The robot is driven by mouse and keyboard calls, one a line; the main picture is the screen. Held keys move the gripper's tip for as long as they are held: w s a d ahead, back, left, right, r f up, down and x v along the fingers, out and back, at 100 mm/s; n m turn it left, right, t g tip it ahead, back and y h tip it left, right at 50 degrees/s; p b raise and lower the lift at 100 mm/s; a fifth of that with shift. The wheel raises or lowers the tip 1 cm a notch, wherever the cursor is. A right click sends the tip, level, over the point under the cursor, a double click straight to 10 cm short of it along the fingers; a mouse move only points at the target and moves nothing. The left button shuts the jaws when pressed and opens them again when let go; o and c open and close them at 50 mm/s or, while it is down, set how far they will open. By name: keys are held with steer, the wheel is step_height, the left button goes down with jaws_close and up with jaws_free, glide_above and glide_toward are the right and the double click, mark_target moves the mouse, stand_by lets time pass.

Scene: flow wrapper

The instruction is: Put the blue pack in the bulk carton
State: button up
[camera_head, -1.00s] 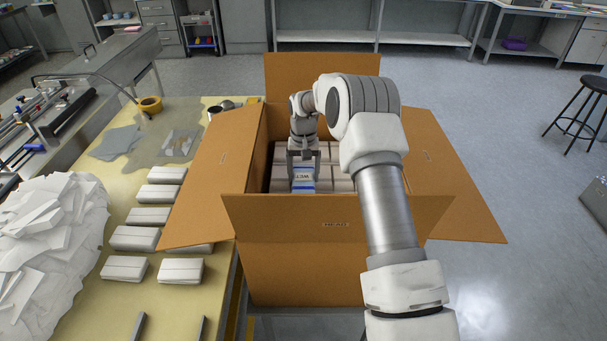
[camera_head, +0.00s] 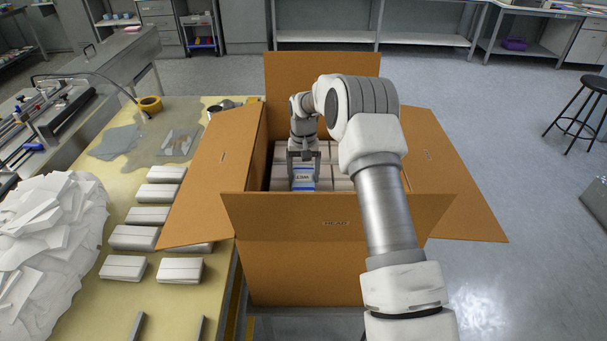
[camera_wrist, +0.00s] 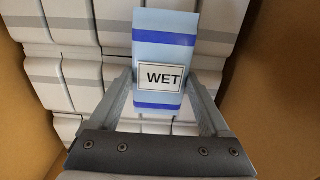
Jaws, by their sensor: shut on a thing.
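The blue pack (camera_wrist: 165,50) is light blue with darker blue bands and a white label reading "WET". My gripper (camera_wrist: 165,100) is shut on it, one finger at each side. In the head view the blue pack (camera_head: 303,178) is inside the open bulk carton (camera_head: 300,270), hanging from my gripper (camera_head: 303,160) over the white packs. Whether its underside touches the packs below cannot be told. The carton is brown with its flaps spread outward.
White packs (camera_wrist: 60,60) fill much of the carton floor. More white packs (camera_head: 148,215) lie on the yellow table to the left, beside a heap of white wrapping (camera_head: 45,240). A yellow tape roll (camera_head: 150,104) sits at the table's far end.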

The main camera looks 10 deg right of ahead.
steer(key=shift+f+b, duration=0.55)
steer(key=shift+f, duration=0.45)
steer(key=shift+f, duration=0.15)
stand_by(0.4)
steer(key=o, duration=1.1)
steer(key=shift+o, duration=0.2)
steer(key=shift+r+p, duration=2.05)
steer(key=shift+r, duration=2)
steer(key=shift+r, duration=0.1)
